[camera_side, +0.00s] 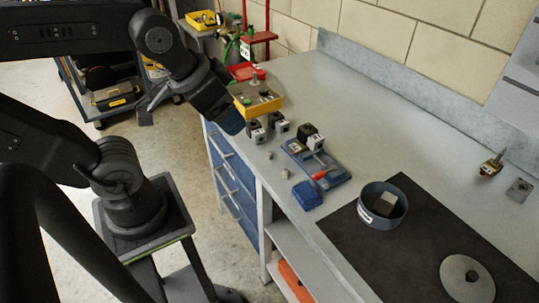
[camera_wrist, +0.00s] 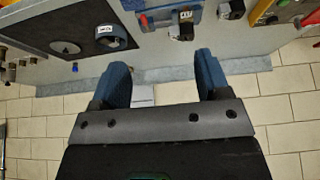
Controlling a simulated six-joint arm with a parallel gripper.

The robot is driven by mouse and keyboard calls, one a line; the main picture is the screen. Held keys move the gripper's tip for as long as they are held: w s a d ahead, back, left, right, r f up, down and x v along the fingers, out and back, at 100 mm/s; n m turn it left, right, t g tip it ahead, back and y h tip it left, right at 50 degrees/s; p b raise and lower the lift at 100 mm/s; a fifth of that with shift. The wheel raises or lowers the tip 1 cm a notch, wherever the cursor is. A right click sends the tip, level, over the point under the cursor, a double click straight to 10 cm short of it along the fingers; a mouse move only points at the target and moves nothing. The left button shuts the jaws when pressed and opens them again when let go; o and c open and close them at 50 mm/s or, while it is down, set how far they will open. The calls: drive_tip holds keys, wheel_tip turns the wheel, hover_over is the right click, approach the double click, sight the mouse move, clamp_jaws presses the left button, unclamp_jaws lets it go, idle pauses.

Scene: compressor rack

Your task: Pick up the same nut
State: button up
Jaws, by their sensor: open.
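Two small greyish pieces that look like nuts lie on the bench top in the side view. One nut (camera_side: 270,155) is nearer the cube blocks, and the other nut (camera_side: 284,171) is closer to the blue box. I cannot tell which one is the same nut. My gripper (camera_side: 229,119) is in the air at the left end of the bench, up and to the left of both nuts. In the wrist view my gripper (camera_wrist: 162,76) shows two blue fingers spread wide apart with nothing held between them. I cannot make out the nuts in the wrist view.
A yellow box (camera_side: 262,107) and several black and grey cubes (camera_side: 256,132) stand near my gripper. A blue tray (camera_side: 334,178) with a red-handled tool, a small blue box (camera_side: 306,195) and a blue round bin (camera_side: 368,212) stand farther right.

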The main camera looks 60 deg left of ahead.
drive_tip(key=shift+c, duration=1.4)
drive_tip(key=m+g, duration=0.6)
drive_tip(key=m, duration=1.8)
hover_over(269, 155)
wheel_tip(269, 155, down, 10)
drive_tip(key=f, duration=1.3)
drive_tip(key=shift+w+a+f, duration=0.25)
drive_tip(key=shift+a+f, duration=0.05)
drive_tip(key=shift+f, duration=0.05)
drive_tip(key=shift+c, duration=0.4)
